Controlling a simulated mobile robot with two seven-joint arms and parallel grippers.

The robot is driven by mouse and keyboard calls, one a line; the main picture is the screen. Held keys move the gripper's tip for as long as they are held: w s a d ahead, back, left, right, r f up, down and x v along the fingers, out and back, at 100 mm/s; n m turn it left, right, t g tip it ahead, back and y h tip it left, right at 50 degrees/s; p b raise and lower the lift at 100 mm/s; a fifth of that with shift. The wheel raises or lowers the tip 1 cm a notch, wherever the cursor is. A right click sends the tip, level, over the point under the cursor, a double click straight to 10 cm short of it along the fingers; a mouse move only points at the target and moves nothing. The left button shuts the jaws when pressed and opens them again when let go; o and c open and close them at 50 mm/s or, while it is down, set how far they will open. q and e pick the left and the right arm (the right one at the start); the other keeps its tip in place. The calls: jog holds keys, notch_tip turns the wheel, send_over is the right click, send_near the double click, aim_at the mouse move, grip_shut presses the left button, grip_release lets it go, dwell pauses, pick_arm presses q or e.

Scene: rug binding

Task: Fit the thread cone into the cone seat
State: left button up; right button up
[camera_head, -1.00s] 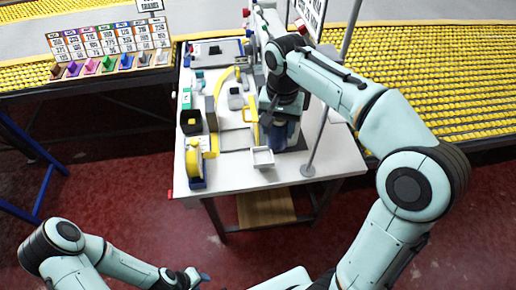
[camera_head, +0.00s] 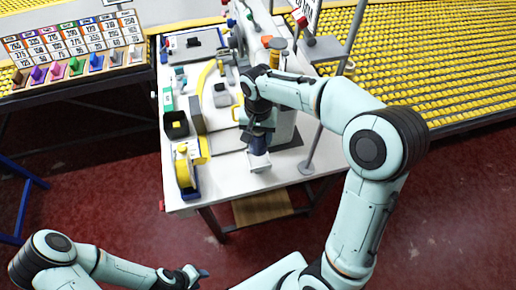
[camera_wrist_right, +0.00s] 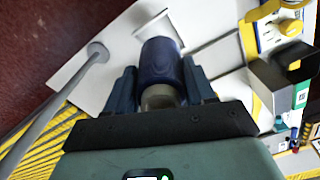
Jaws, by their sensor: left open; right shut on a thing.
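The dark blue thread cone (camera_wrist_right: 162,62) is held between the fingers of my right gripper (camera_wrist_right: 160,85) in the right wrist view. In the head view the cone (camera_head: 259,158) shows below my right gripper (camera_head: 260,132), over the near part of the white table, close to a small white tray. I cannot tell whether the cone touches anything beneath it. My left gripper (camera_head: 198,276) is open and empty, low in the head view, away from the table. I cannot pick out the cone seat with certainty.
The white table (camera_head: 228,172) carries the small tray (camera_head: 262,184), a yellow tape dispenser (camera_head: 184,168) and a black box (camera_head: 176,124). A grey pole (camera_head: 318,140) stands right of my right gripper. A sample rack (camera_head: 80,55) is at the back left.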

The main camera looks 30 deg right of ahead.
aim_at(258, 148)
notch_tip(258, 148, down, 7)
jog(key=shift+r, duration=0.2)
pick_arm(q)
jog(key=shift+s+f, duration=0.25)
jog(key=shift+f, duration=0.05)
pick_arm(e)
jog(key=o, duration=1.2)
jog(key=shift+c, duration=0.2)
notch_tip(258, 148, up, 12)
jog(key=shift+r+p, duration=0.1)
jog(key=shift+p, duration=0.3)
pick_arm(q)
jog(key=shift+w+r, duration=0.8)
